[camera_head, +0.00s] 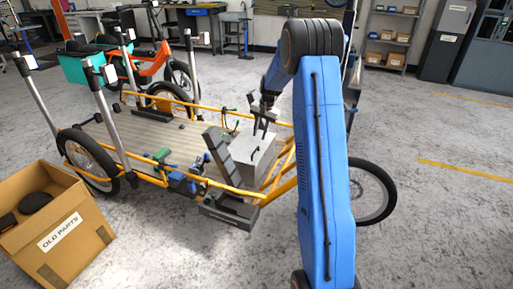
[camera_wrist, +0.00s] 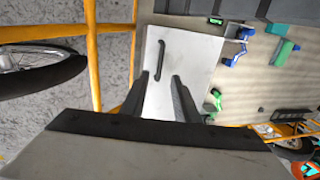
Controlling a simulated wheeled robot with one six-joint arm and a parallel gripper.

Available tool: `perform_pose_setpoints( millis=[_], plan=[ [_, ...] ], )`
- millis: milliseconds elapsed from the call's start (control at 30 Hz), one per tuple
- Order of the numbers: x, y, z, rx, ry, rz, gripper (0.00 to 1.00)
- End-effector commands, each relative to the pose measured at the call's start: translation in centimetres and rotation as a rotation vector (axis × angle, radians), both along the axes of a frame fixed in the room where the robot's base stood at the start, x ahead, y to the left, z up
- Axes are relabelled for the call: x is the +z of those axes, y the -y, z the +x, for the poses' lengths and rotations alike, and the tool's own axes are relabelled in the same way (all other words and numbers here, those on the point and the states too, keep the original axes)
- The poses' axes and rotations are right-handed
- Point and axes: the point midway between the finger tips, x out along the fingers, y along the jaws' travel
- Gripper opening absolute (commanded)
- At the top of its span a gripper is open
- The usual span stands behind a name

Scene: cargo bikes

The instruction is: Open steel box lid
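The steel box (camera_head: 252,152) is a light grey box on the front of the cargo bike's wooden bed, beside the yellow frame rail. Its lid (camera_wrist: 188,52) looks shut in the wrist view, with a dark bar handle (camera_wrist: 160,60) on top. My gripper (camera_head: 264,128) is above the box, pointing down. In the wrist view, its two dark fingers (camera_wrist: 159,84) are spread apart over the lid, with the handle just beyond the fingertips. Nothing is between the fingers. Whether they touch the lid cannot be told.
Blue and green clamps or tools (camera_head: 175,178) lie on the bed (camera_head: 185,140). Yellow rails (camera_head: 190,182) edge it, with a dark upright part near the box. A cardboard box marked OLD PARTS (camera_head: 58,232) stands at left. The floor at right is clear.

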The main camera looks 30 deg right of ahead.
Motion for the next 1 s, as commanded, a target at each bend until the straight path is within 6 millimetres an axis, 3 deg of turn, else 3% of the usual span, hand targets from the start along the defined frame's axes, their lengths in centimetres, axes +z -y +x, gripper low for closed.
perform_pose_setpoints(
  millis=[300, 500, 967, 1000],
  plan=[
    [-5.5, -0.7, 0.8, -0.001, -0.002, 0.001, 0.28],
    [-8.0, -1.0, 1.2, -0.001, -0.002, 0.0, 0.28],
    [-9.0, -1.1, 1.4, -0.001, 0.001, 0.0, 0.28],
    [-9.0, -1.1, 1.4, -0.001, 0.001, 0.0, 0.23]
  ],
)
